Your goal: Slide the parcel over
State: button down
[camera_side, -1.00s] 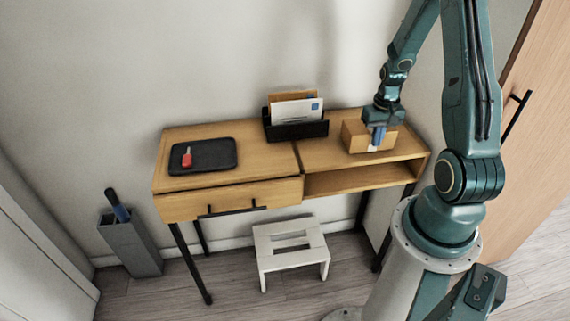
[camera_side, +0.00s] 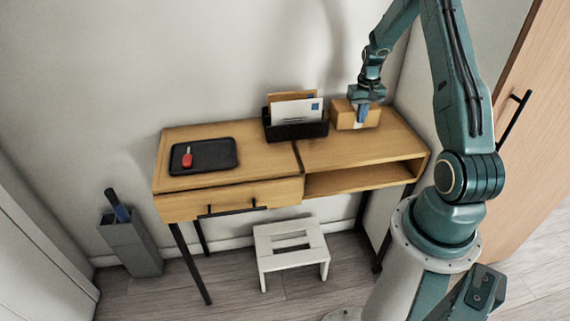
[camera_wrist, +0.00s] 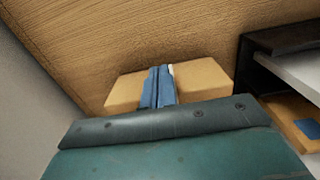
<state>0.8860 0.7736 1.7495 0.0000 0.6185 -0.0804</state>
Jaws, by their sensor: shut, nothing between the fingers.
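The parcel (camera_side: 344,114) is a small tan box on the wooden desk top, at the back edge, just right of the letter holder. In the wrist view the parcel (camera_wrist: 205,82) shows on both sides of my fingers. My gripper (camera_side: 361,117) is shut, pointing down, with its blue fingers at the near side of the parcel. In the wrist view my gripper (camera_wrist: 158,80) has its two fingers together with nothing between them. I cannot tell for certain whether the fingertips touch the parcel.
A black letter holder (camera_side: 297,131) with envelopes stands close to the parcel's left. A black tray (camera_side: 218,158) with a red item (camera_side: 187,158) lies on the desk's left half. The desk top (camera_side: 350,148) in front of the parcel is clear. A wall rises behind.

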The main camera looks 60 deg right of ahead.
jog(key=shift+w+d, duration=0.7)
jog(key=shift+s+a, duration=0.15)
jog(key=shift+s+a, duration=0.85)
jog(key=shift+a, duration=0.05)
jog(key=shift+s+a+r, duration=0.4)
jog(key=shift+r, duration=0.05)
notch_tip(320, 180, up, 9)
jog(key=shift+r, duration=0.1)
